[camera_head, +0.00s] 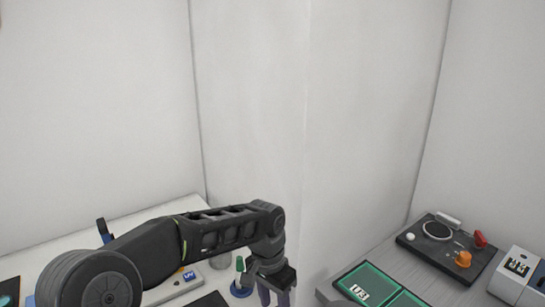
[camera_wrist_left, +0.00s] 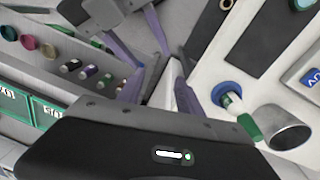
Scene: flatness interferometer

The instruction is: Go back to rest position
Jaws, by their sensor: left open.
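My left gripper (camera_head: 273,296) hangs at the end of my left arm, low in the middle of the head view, pointing down; its tips are cut off by the lower edge. In the left wrist view its two purple fingers (camera_wrist_left: 159,92) stand apart with nothing held between them. A dark body with more purple parts shows at the top of that view; I cannot tell what it belongs to. My right gripper is not seen in the head view.
A blue-based, green-topped item (camera_wrist_left: 238,110) and a metal cylinder (camera_wrist_left: 285,128) stand near the left gripper. On the right bench are green-framed trays (camera_head: 370,286), a dark panel with knobs (camera_head: 446,246) and a grey box (camera_head: 517,277). White walls rise behind.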

